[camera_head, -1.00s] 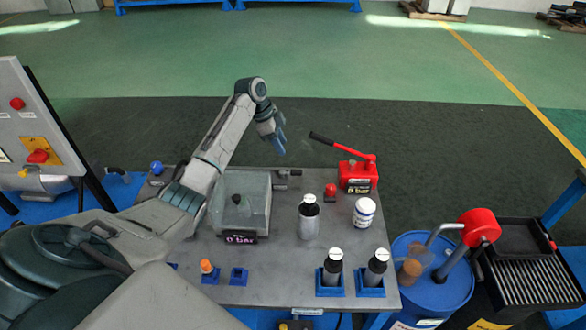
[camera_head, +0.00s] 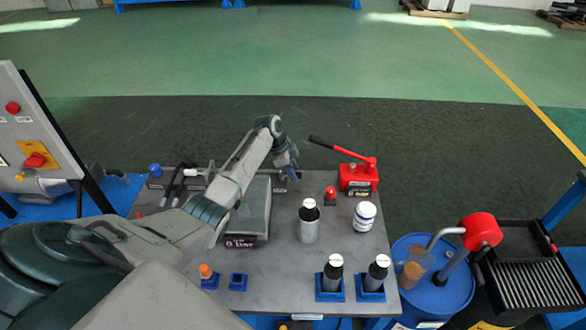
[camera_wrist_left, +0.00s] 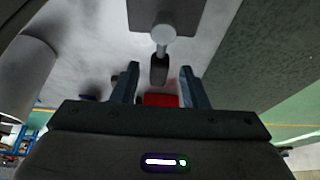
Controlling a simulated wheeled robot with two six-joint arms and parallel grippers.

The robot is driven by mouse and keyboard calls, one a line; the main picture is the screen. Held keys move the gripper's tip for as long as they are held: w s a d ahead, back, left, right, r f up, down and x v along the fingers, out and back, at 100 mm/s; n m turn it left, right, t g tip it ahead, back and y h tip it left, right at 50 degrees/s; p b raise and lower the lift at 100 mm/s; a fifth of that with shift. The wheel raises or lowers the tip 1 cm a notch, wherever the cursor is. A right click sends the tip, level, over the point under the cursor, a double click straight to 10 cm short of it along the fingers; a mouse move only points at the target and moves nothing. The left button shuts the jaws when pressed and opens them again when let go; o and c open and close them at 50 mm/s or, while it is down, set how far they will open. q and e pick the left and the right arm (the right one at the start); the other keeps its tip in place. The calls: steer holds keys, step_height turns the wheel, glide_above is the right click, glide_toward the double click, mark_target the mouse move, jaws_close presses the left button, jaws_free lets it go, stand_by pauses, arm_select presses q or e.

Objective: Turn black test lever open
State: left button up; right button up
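My left gripper (camera_head: 291,166) is at the back edge of the table, just right of the grey box (camera_head: 257,212). In the left wrist view its two fingers (camera_wrist_left: 160,88) are apart and empty. The black lever (camera_wrist_left: 159,70) hangs from a pale round pivot (camera_wrist_left: 163,35) and its end shows in the gap between the fingers, with no clear contact. In the head view the gripper largely covers the lever and its fitting. My right gripper is not in view.
A red hand pump (camera_head: 358,180) with a raised handle stands right of the gripper. A red knob (camera_head: 330,192), a grey bottle (camera_head: 308,224) and a white jar (camera_head: 364,215) stand nearer. The table's front middle is clear.

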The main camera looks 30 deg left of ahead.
arm_select(q)
steer(key=shift+f, duration=0.1)
jaws_close()
